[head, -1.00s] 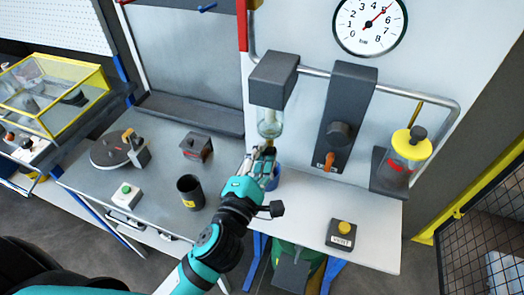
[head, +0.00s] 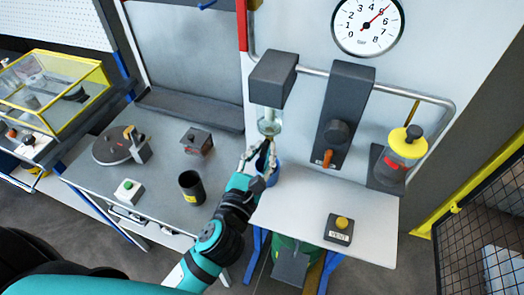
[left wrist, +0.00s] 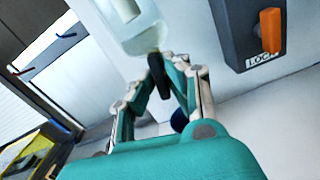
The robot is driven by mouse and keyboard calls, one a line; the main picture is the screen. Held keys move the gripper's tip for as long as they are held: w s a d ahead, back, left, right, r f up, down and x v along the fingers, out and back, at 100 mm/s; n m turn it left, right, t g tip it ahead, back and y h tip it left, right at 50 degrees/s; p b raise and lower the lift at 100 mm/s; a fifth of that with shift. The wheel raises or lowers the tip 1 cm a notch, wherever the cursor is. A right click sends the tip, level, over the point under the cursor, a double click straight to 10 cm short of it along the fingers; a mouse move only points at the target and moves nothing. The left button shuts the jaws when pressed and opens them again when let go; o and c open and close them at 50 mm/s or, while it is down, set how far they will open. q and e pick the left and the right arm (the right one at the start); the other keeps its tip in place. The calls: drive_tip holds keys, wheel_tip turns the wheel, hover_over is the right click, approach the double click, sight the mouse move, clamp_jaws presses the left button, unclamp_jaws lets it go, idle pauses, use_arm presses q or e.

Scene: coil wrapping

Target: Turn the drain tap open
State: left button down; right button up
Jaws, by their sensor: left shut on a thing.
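A clear bowl (head: 269,122) hangs under a dark grey block (head: 273,80) on the wall panel; it also shows in the left wrist view (left wrist: 135,35). The black drain tap (left wrist: 157,72) hangs below the bowl, slightly tilted. My left gripper (head: 262,150) is right under the bowl. In the left wrist view, its fingers (left wrist: 163,82) are on either side of the tap and shut on it. The tap is mostly hidden by the fingers in the head view. A blue cup (head: 273,177) stands just below, partly behind the gripper. My right gripper is not in view.
An orange lever (head: 327,159) on a dark plate is to the right, with a yellow-capped jar (head: 405,147) beyond. A vent button box (head: 339,229) sits on the white shelf (head: 295,215). A black cup (head: 192,187) stands on the grey bench to the left.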

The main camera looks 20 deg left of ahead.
use_arm(q)
drive_tip(key=shift+r+n, duration=0.2)
drive_tip(key=shift+n, duration=0.9)
drive_tip(key=c, duration=1.7)
unclamp_jaws()
drive_tip(key=shift+o, duration=0.3)
drive_tip(key=shift+w+f, duration=0.1)
drive_tip(key=shift+w, duration=0.05)
drive_tip(key=shift+f, duration=0.1)
drive_tip(key=s, duration=1.2)
drive_tip(key=shift+a, duration=0.2)
